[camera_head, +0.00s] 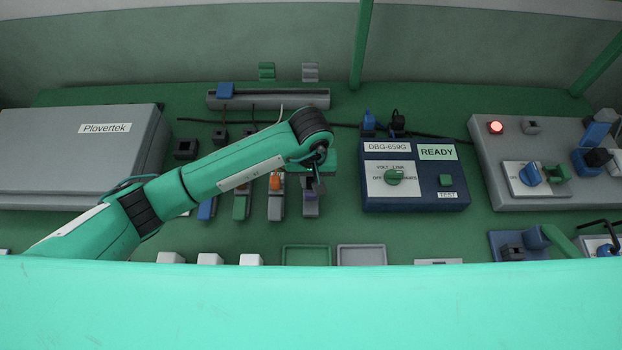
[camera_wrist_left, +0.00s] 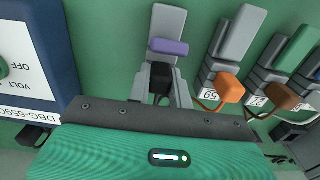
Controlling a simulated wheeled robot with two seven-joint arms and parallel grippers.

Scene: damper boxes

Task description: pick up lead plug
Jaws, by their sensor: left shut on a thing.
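My left gripper (camera_head: 313,178) is over the right-hand end of a row of grey units, beside the blue tester box. In the left wrist view, the left gripper (camera_wrist_left: 161,84) is shut on a small black plug (camera_wrist_left: 160,80), which seems to be the lead plug. Its lower part is hidden by the wrist housing. Just beyond the plug is a grey unit with a purple lever (camera_wrist_left: 168,47). I cannot tell whether the plug touches this unit. My right gripper is not in view.
The blue tester box (camera_head: 415,175) reads READY. Neighbouring units carry an orange part (camera_wrist_left: 230,89) and a brown part (camera_wrist_left: 283,96), close beside the gripper. A grey Plovertek box (camera_head: 75,160) is at left. Green (camera_head: 306,247) and grey (camera_head: 362,247) trays lie in front.

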